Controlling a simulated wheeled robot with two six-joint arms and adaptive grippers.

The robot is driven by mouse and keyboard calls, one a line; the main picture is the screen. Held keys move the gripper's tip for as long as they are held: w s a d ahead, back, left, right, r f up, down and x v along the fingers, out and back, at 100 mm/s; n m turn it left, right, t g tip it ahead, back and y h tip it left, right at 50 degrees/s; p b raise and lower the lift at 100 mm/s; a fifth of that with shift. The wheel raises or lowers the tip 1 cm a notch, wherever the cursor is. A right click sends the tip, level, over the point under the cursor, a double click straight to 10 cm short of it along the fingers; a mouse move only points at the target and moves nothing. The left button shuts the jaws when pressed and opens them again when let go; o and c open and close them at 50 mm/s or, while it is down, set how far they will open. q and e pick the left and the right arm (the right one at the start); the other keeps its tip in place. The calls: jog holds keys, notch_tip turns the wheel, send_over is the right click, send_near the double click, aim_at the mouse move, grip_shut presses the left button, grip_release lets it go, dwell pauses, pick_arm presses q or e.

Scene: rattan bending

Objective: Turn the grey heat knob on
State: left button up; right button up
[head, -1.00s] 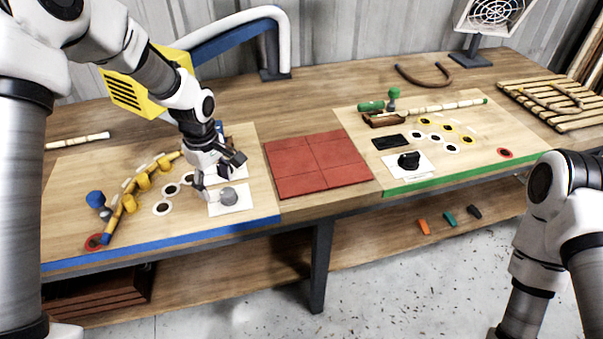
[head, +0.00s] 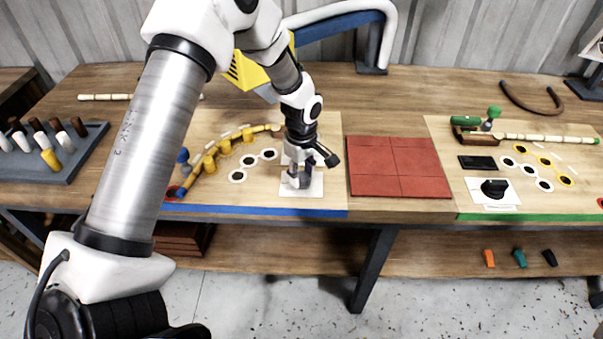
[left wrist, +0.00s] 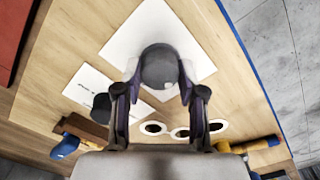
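The grey heat knob (left wrist: 160,66) is round and sits on a white plate (left wrist: 120,42) in the left wrist view. In the head view the knob (head: 306,179) is partly hidden by my left gripper (head: 301,181), on its white plate (head: 302,192) near the blue front edge. In the left wrist view the two fingers of my left gripper (left wrist: 159,76) lie on either side of the knob, close against it, and appear shut on it. A small pale mark shows on the knob. My right gripper is not in view.
A curved rattan piece with yellow blocks (head: 223,150) and white rings (head: 250,160) lie left of the knob. Red tiles (head: 398,167) lie to its right. A black knob (head: 494,188) stands on the right board. A peg tray (head: 50,150) is at far left.

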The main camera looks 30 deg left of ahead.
pick_arm(q)
jog(key=shift+f, duration=0.1)
jog(key=shift+c, duration=1)
jog(key=shift+s, duration=0.1)
jog(key=shift+m+p, duration=0.3)
jog(key=shift+m, duration=0.2)
jog(key=m+p, duration=0.1)
jog(key=m, duration=0.1)
jog(key=shift+m, duration=0.4)
jog(key=m+p, duration=0.2)
jog(key=m, duration=0.2)
jog(key=shift+s+m, duration=0.1)
jog(key=shift+m, duration=0.2)
jog(key=m, duration=0.4)
jog(key=shift+f+p, duration=0.1)
jog(key=shift+p, duration=0.3)
jog(key=m, duration=0.5)
jog(key=shift+m, duration=0.4)
